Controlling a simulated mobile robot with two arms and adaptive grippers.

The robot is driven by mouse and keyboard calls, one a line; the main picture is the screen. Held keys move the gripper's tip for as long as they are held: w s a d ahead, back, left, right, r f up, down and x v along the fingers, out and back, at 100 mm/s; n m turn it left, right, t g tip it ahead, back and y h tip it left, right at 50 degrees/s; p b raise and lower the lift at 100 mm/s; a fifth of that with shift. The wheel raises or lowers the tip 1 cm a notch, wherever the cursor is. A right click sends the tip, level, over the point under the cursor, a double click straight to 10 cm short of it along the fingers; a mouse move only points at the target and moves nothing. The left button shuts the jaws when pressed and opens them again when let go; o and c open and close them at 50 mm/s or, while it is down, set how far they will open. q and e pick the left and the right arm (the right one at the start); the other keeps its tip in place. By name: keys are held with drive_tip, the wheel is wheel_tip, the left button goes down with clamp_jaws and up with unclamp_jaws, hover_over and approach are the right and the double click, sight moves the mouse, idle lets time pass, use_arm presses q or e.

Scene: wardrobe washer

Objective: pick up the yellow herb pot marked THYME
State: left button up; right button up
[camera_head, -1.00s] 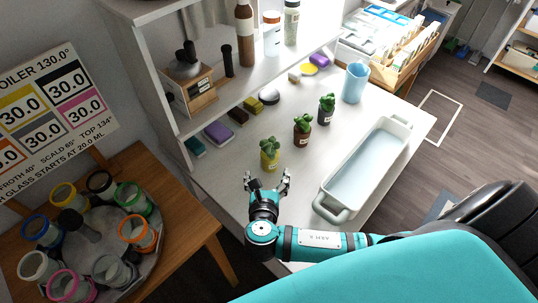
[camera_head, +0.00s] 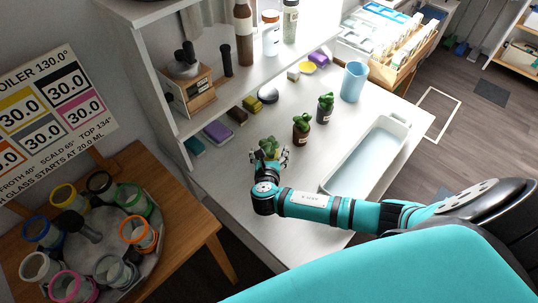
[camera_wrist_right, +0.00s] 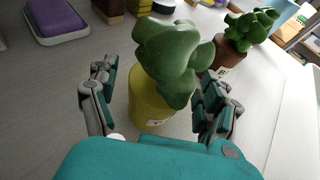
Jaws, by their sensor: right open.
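The yellow herb pot (camera_wrist_right: 150,107) with a green plant stands upright on the white table. In the right wrist view it is between the two open fingers of my right gripper (camera_wrist_right: 158,105), with small gaps at its sides. Its label is only partly visible and cannot be read. In the head view my right gripper (camera_head: 270,160) is at the pot and hides most of it; its green plant (camera_head: 269,146) shows above the fingers. My left gripper is not in view.
A brown pot (camera_head: 301,134) and a dark pot (camera_head: 325,112) stand farther back to the right. A white basin (camera_head: 345,172) is right of my right gripper. Sponges, including a purple one (camera_head: 217,132), line the shelf side. A blue cup (camera_head: 353,82) stands at the back.

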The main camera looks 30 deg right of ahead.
drive_tip(key=c, duration=1.4)
drive_tip(key=shift+r, duration=0.15)
